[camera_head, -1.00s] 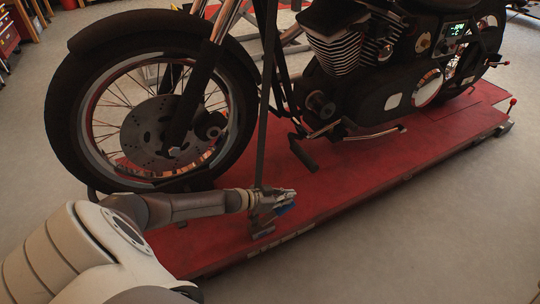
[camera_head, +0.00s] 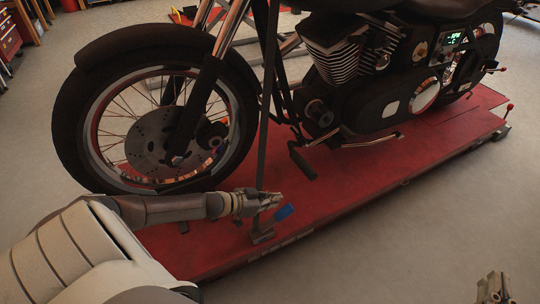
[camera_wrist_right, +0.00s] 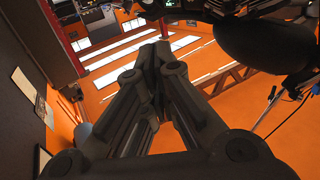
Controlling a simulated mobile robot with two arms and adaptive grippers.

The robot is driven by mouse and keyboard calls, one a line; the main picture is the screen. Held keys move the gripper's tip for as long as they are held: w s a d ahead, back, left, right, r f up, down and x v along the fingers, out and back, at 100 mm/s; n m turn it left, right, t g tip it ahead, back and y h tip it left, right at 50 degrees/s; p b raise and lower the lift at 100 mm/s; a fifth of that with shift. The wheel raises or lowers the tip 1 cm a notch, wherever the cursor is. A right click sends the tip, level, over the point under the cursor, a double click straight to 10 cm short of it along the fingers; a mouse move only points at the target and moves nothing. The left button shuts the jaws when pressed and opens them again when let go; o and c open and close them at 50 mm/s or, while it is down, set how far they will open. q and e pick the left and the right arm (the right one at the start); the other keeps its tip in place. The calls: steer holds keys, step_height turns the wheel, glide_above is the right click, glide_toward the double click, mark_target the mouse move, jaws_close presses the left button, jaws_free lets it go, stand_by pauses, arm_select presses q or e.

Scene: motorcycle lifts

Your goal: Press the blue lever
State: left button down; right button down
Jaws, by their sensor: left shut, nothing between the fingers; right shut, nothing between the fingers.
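The blue lever (camera_head: 284,212) is a small blue piece near the front edge of the red lift platform (camera_head: 340,195), beside a dark upright bar. My left gripper (camera_head: 279,198) is shut and empty, right above and slightly left of the blue lever; whether it touches the lever cannot be told. My right gripper (camera_head: 494,285) shows at the bottom right of the head view, over the grey floor and away from the lift. In the right wrist view its fingers (camera_wrist_right: 152,52) are together with nothing between them.
A black motorcycle (camera_head: 370,75) stands on the platform, its front wheel (camera_head: 150,130) behind my left arm. A foot peg (camera_head: 302,160) juts out behind the lever. The grey floor (camera_head: 430,230) in front of the lift is clear. A red lift control (camera_head: 509,107) sits at the far right end.

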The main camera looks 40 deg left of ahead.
arm_select(q)
steer(key=shift+s+a+r, duration=0.2)
steer(key=shift+s+r, duration=0.25)
steer(key=shift+r, duration=0.1)
arm_select(e)
steer(key=shift+s+d+f+g, duration=0.2)
steer(key=shift+f+g, duration=0.3)
steer(key=shift+f, duration=0.35)
steer(key=shift+s+d+f+g, duration=0.15)
steer(key=shift+f+g, duration=0.35)
steer(key=shift+f, duration=0.3)
